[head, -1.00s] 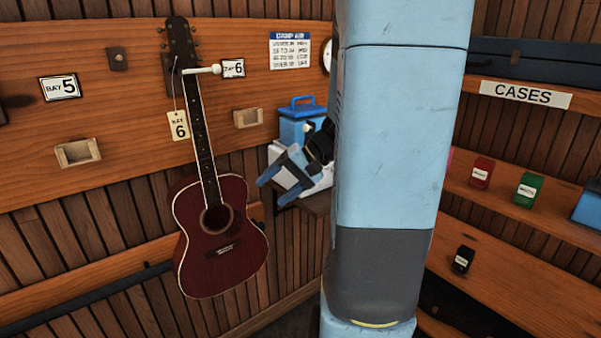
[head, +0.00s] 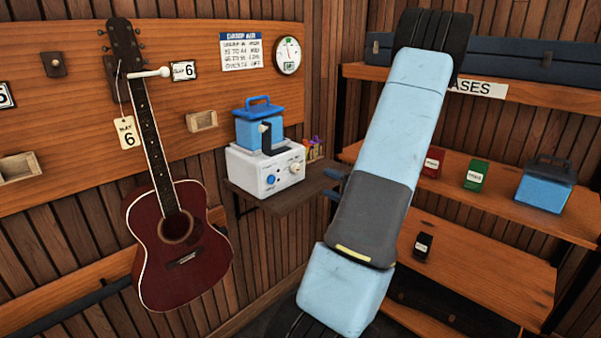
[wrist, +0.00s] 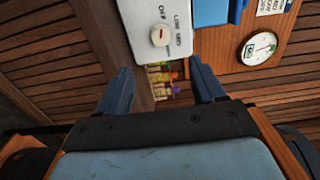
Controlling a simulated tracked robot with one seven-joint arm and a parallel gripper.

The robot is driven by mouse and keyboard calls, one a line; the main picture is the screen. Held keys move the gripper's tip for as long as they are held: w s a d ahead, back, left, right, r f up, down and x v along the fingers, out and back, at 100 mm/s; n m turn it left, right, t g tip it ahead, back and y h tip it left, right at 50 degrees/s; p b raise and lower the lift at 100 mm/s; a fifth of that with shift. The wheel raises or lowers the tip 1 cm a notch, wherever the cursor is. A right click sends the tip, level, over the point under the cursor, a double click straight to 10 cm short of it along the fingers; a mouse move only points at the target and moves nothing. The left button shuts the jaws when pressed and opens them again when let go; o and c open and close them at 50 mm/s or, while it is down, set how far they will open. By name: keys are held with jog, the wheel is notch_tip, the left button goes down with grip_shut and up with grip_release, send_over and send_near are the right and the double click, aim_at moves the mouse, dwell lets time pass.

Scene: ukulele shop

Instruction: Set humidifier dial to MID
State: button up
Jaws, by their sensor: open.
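The humidifier (head: 252,172) is a white box with a blue handled tank (head: 262,128) on top, standing on a small wall shelf. Its front has a pale dial (head: 297,167) and a blue knob (head: 270,180). In the wrist view the white panel shows the dial (wrist: 160,36) with a red mark and lettering around it. The mark is too small for me to tell its setting surely. My gripper (wrist: 163,84) is open and empty, its blue fingers apart from the dial. In the head view its fingers show partly, right of the humidifier; my arm hides the rest.
The shelf (head: 285,200) has small colourful items (head: 315,148) beside the humidifier. A red guitar (head: 180,250) hangs at left. A round gauge (head: 287,55) is on the wall above. Shelves with small boxes (head: 475,175) stand at right.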

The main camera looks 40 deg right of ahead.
aim_at(299, 170)
jog(key=w, duration=0.9)
jog(key=w+a, duration=0.1)
jog(key=w, duration=0.3)
jog(key=shift+w, duration=0.3)
jog(key=shift+c, duration=0.4)
jog(key=shift+f, duration=0.1)
jog(key=c, duration=0.9)
jog(key=shift+a, duration=0.1)
jog(key=shift+c, duration=0.3)
